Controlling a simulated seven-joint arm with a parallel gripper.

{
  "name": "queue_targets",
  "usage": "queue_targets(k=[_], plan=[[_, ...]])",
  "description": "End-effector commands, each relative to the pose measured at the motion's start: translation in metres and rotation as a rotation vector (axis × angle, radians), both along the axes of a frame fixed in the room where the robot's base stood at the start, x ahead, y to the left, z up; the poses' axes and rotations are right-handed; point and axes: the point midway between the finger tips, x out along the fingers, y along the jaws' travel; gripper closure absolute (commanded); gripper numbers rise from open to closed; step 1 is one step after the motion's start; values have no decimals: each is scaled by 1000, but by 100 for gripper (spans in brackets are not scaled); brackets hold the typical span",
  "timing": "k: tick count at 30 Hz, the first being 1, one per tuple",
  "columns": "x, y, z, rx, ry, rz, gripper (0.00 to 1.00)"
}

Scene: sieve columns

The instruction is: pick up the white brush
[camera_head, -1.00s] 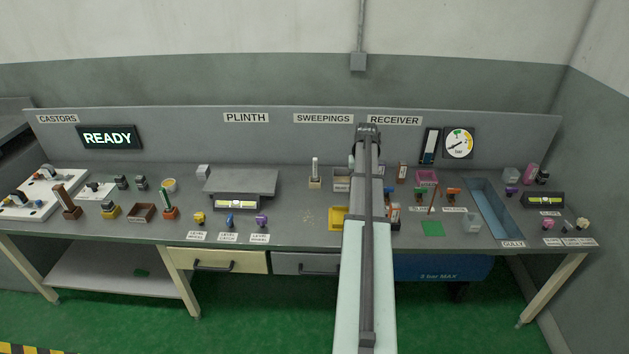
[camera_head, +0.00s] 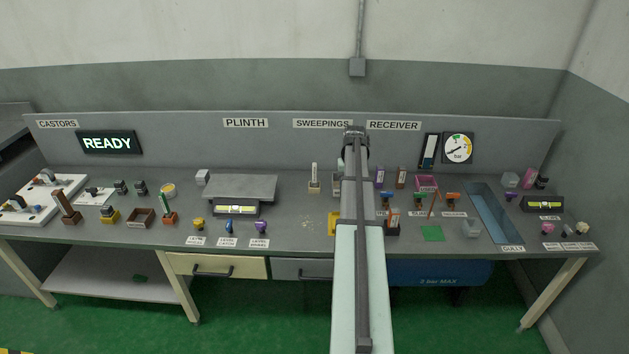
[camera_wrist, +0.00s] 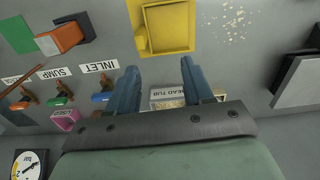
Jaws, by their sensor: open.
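The white brush (camera_head: 314,176) stands upright in a small beige base at the back of the bench, left of my arm in the head view. I do not make it out in the wrist view. My gripper (camera_wrist: 160,78) is open and empty in the wrist view. Its two blue-grey fingers point toward the yellow tray, apart from it. In the head view my arm hides the fingers. The gripper is right of the brush there.
The yellow tray (camera_wrist: 180,28) and the scattered crumbs (camera_wrist: 228,20) lie near the fingers. A grey plinth (camera_head: 238,187) stands left of the brush. A labelled dead tub (camera_wrist: 168,104) is partly behind the gripper.

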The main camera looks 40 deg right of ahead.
Motion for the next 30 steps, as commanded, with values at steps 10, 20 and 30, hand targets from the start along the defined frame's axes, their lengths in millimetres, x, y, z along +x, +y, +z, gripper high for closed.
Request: queue_targets(k=[10,20,30], plan=[[124,11,42,-35,-33,118,49],[223,-32,76,-70,-66,72,49],[229,-39,71,-78,-82,-46,49]])
